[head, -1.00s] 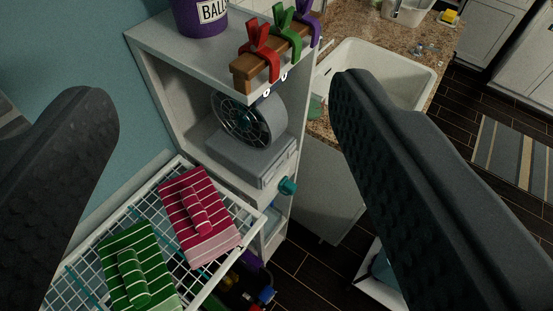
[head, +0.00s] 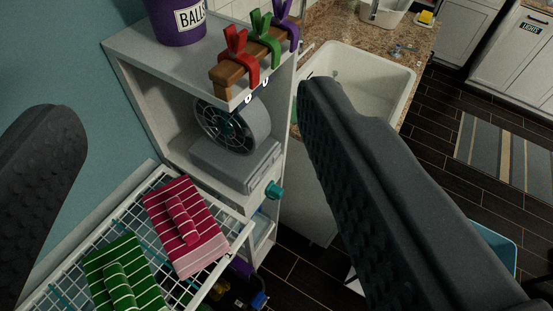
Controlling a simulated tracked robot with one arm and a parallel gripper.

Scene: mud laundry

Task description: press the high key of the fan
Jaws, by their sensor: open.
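The fan (head: 232,124) is a round grey drum with a dark grille, inside the open shelf of a white cabinet. It stands on a grey box-shaped base (head: 235,166). I cannot make out separate keys on it, so the high key is not identifiable. My gripper (head: 190,118) is open, its two dark ribbed fingers wide apart at the left and right of the picture. Nothing is between the fingertips, and the fan shows in the gap beyond them, apart from both.
The white cabinet (head: 140,50) carries a purple bucket (head: 178,22) and a wooden bar (head: 228,80) with red, green and purple clips. A teal knob (head: 273,190) sticks out below the fan. A wire rack (head: 70,243) holds striped towels. A sink (head: 375,80) lies right.

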